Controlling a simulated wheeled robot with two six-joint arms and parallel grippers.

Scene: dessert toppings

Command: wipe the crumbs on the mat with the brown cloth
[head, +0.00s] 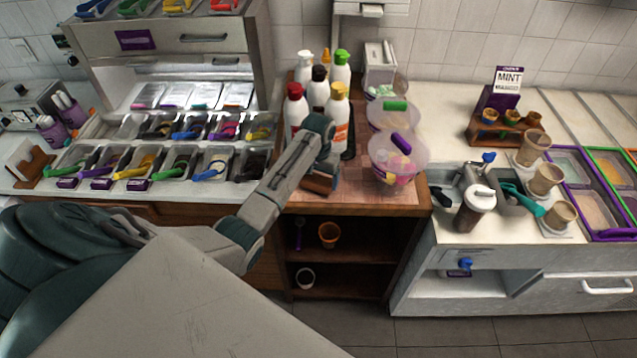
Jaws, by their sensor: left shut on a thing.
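My left arm reaches across the counter, and its gripper (323,168) points down over the mat, beside the bottles. The gripper is shut on the brown cloth (318,186), a small brown bundle under the fingers, low over or on the mat; I cannot tell if it touches. The mat (352,199) is reddish-pink and lies on the wooden-edged counter section. Crumbs are too small to make out, and my arm hides part of the mat. My right gripper is not in view.
Several sauce bottles (339,115) stand just behind the gripper. Clear tubs with green and purple handles (397,158) stand on the mat to the right. Topping trays (170,163) fill the left counter.

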